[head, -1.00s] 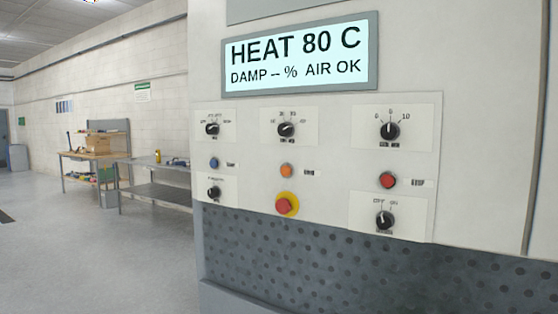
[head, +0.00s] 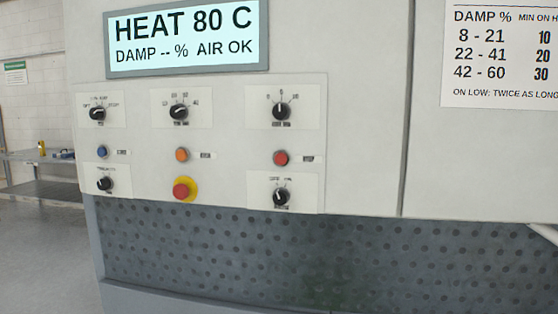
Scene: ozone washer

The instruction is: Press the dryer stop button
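The dryer's control panel fills the left half of the head view. A red button (head: 281,158) sits at the right of the button row, with a small label beside it too blurred to read. A larger red button on a yellow base (head: 184,189) sits lower, in the middle column. An orange button (head: 182,154) and a blue button (head: 102,152) share the row with the first red one. The display (head: 188,36) reads HEAT 80 C, DAMP -- %, AIR OK. Neither of my grippers is in view.
Several black knobs, one at the upper right (head: 282,110), surround the buttons. A white damp chart (head: 500,52) hangs at the upper right. A dark perforated panel (head: 300,255) lies below. A metal bench (head: 45,190) stands at the far left, with open floor before it.

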